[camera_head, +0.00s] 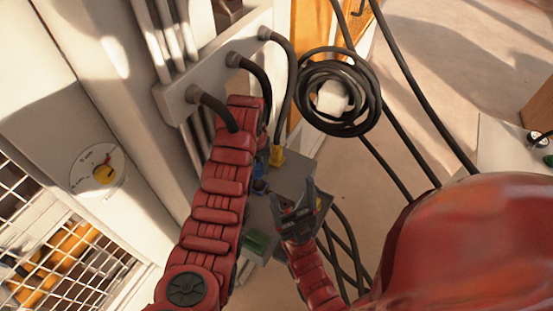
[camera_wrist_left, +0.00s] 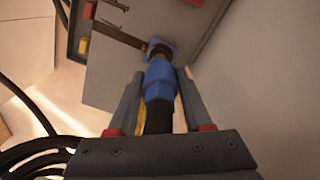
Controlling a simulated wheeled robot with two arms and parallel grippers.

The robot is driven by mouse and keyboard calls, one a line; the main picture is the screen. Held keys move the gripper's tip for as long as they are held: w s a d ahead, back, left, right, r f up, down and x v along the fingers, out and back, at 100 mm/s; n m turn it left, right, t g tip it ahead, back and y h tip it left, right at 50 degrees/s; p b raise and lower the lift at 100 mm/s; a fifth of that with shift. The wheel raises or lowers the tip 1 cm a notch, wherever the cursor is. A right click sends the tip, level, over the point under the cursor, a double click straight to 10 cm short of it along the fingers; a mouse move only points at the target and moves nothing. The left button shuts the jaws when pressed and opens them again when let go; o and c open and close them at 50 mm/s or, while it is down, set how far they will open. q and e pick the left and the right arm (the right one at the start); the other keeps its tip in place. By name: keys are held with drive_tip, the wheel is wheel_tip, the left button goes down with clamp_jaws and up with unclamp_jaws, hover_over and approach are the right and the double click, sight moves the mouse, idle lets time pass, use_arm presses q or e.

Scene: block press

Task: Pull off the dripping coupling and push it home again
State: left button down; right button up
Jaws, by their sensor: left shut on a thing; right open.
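A blue coupling (camera_wrist_left: 160,78) on a black hose is between the fingers of my left gripper (camera_wrist_left: 158,92), which is shut on it. Its front end is at a blue-rimmed port (camera_wrist_left: 160,47) on a grey panel; a dark ring shows there, and I cannot tell whether it is fully seated. In the head view my left gripper is hidden behind its arm, and blue parts (camera_head: 260,186) show beside the arm on the grey box (camera_head: 285,180). My right gripper (camera_head: 295,196) is open and empty in front of the box. No drip is visible.
A yellow coupling (camera_head: 277,156) and a green part (camera_head: 255,241) are close by on the box. Black hoses run from a grey manifold (camera_head: 180,100) above. A coiled hose (camera_head: 375,105) hangs at the right. A gauge (camera_head: 98,170) and wire mesh (camera_head: 75,262) are at left.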

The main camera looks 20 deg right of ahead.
sight(259, 183)
use_arm(q)
drive_tip(key=shift+f, duration=0.1)
drive_tip(key=shift+f+b, duration=1.2)
drive_tip(key=shift+f, duration=0.55)
drive_tip(key=shift+b, duration=0.65)
idle(0.8)
drive_tip(key=shift+f+b, duration=0.35)
drive_tip(key=shift+f, duration=0.35)
idle(0.3)
drive_tip(key=shift+c, duration=1.3)
unclamp_jaws()
drive_tip(key=shift+r, duration=0.1)
